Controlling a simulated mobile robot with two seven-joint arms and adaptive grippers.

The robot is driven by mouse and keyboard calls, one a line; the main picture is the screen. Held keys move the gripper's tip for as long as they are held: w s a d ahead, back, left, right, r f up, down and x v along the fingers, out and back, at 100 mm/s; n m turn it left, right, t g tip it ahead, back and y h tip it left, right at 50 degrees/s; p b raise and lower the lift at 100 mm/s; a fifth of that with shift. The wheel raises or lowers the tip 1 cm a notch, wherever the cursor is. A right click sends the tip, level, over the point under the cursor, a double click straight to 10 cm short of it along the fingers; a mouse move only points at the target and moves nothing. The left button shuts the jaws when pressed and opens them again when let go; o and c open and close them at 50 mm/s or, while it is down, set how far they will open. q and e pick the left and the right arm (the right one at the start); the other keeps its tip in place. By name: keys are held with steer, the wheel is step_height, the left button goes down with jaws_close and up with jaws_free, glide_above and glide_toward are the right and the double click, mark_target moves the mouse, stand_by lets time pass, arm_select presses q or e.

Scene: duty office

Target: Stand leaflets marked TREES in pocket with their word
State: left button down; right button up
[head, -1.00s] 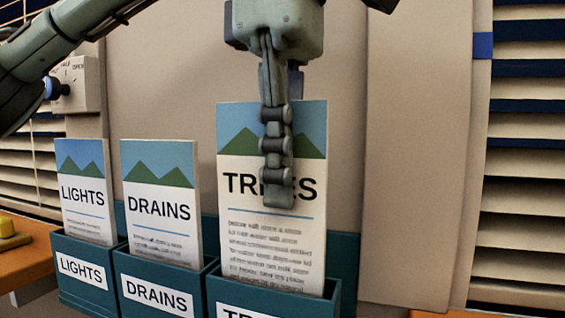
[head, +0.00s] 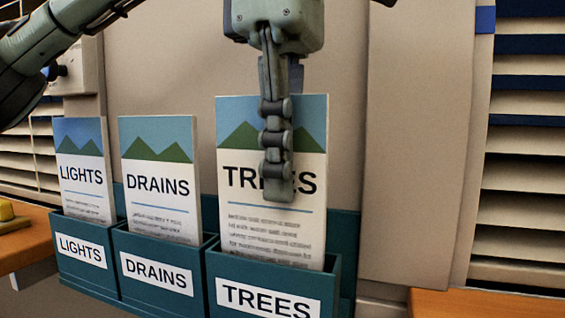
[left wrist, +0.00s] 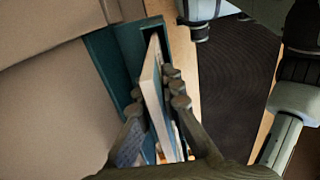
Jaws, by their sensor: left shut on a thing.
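The TREES leaflet (head: 240,185) stands upright with its lower part inside the teal pocket labelled TREES (head: 235,272) in the head view. My left gripper (head: 277,165) comes down from above and is shut on the leaflet's upper part, one finger across its front over the word. The left wrist view shows the leaflet (left wrist: 155,85) edge-on between the two fingers, with the teal rack (left wrist: 112,62) beyond. The leaflet's bottom edge is hidden by the pocket front, so I cannot tell whether it touches the pocket floor. My right gripper is not clearly in view.
The LIGHTS leaflet (head: 84,170) and the DRAINS leaflet (head: 160,178) stand in the matching pockets to the left. A beige panel (head: 415,150) rises behind the rack. An orange surface (head: 22,243) with a yellow object (head: 6,211) lies at the left.

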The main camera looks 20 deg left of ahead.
arm_select(q)
steer(key=c, duration=1.6)
jaws_free()
step_height(320, 180, up, 12)
steer(key=shift+r, duration=0.1)
